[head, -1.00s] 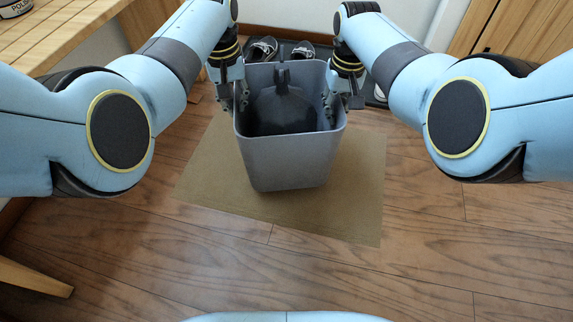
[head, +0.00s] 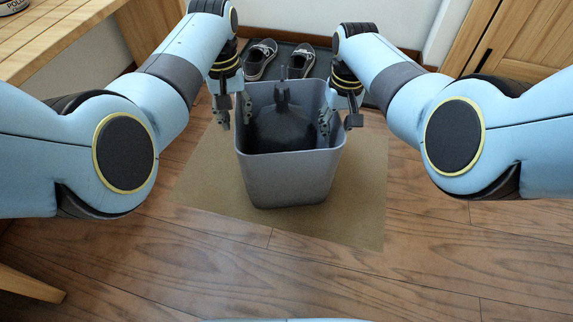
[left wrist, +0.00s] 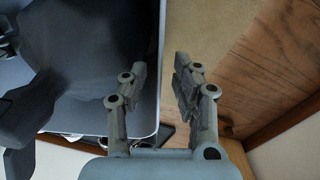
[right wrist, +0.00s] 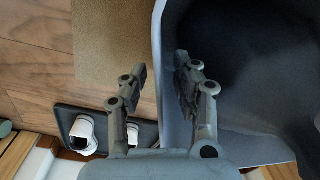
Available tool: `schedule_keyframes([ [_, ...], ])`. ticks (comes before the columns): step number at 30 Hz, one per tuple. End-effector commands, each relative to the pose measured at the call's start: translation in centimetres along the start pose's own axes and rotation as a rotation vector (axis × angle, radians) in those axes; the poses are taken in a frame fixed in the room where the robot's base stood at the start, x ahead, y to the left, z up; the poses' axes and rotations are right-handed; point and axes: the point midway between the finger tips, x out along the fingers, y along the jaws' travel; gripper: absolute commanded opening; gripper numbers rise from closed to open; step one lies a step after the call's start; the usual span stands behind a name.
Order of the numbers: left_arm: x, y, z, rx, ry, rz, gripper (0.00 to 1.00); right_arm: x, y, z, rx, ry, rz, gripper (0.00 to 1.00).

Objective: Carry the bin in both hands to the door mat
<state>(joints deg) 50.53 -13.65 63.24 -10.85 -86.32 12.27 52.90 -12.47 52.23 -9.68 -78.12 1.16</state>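The grey bin (head: 290,182) stands upright on the tan door mat (head: 358,205), toward the mat's far part. A dark rounded object (head: 282,122) with a knob lies inside the bin. My left gripper (head: 234,110) straddles the bin's left rim, one finger inside and one outside. In the left wrist view, its fingers (left wrist: 154,88) are apart, with a gap at the bin wall (left wrist: 151,75). My right gripper (head: 339,118) straddles the right rim the same way. In the right wrist view, its fingers (right wrist: 158,88) are also apart around the wall. The bin's underside is hidden.
A dark tray (head: 285,68) with a pair of shoes (head: 262,60) sits behind the bin against the wall. A wooden table (head: 50,40) is at upper left, and a wooden cabinet (head: 530,40) at upper right. The wooden floor (head: 430,260) in front is clear.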

Motion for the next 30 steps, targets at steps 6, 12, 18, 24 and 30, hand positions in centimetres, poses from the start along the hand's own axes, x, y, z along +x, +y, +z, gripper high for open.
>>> schedule_keyframes([
  [6,-4.8,0.0,0.0,-0.002,0.004,0.002,0.29,0.0,0.0,0.0,0.000,0.000,-0.001,0.29],
  [12,-8.7,0.0,-0.1,-0.002,0.003,0.001,0.29,0.0,0.0,0.0,0.000,0.000,-0.001,0.29],
  [18,-10.4,0.0,0.0,-0.001,0.000,-0.001,0.29,-0.2,0.0,0.0,0.000,0.001,-0.001,0.29],
  [24,-10.6,-0.1,0.0,-0.001,0.000,-0.001,0.29,-2.7,-0.1,-0.1,0.001,0.003,-0.002,0.29],
  [30,-10.6,0.0,0.0,-0.001,0.000,-0.001,0.29,-7.4,-0.1,-0.1,0.001,0.004,-0.001,0.29],
])
